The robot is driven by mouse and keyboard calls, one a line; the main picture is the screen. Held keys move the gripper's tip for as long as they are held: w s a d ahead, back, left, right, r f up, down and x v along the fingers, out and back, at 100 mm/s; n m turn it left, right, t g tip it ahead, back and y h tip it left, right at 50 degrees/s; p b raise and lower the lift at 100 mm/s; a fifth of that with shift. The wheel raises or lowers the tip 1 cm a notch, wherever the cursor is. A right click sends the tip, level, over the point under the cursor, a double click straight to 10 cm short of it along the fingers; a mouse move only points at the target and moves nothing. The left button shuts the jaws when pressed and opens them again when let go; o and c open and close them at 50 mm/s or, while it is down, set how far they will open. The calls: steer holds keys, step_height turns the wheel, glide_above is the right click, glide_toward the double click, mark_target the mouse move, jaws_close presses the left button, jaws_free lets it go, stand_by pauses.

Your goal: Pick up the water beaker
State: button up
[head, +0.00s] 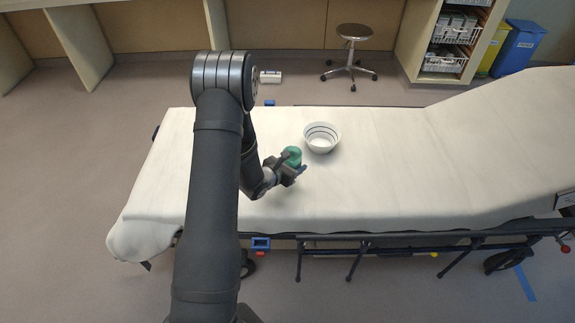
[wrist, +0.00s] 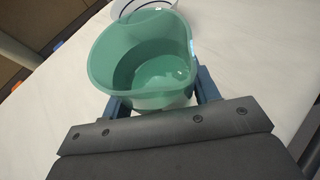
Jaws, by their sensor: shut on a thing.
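The water beaker (head: 293,154) is a green cup with a spout-like rim, over the white stretcher sheet. In the wrist view the beaker (wrist: 142,62) fills the upper middle and I look down into its hollow inside. My gripper (head: 291,164) reaches it from the lower left and is shut on it. In the wrist view the fingers of my gripper (wrist: 160,95) sit on either side of the beaker's lower body. The beaker looks slightly tilted in the wrist view. I cannot tell whether its base touches the sheet.
A white bowl with dark stripes (head: 322,138) stands just right of and behind the beaker; its edge shows behind the beaker in the wrist view (wrist: 128,8). The stretcher (head: 400,190) is clear to the right. A stool (head: 352,55) and shelves stand beyond it.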

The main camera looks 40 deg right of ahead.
steer(key=s+r, duration=0.5)
steer(key=s, duration=0.3)
steer(key=shift+s+d, duration=0.3)
steer(key=shift+r, duration=0.1)
stand_by(1.5)
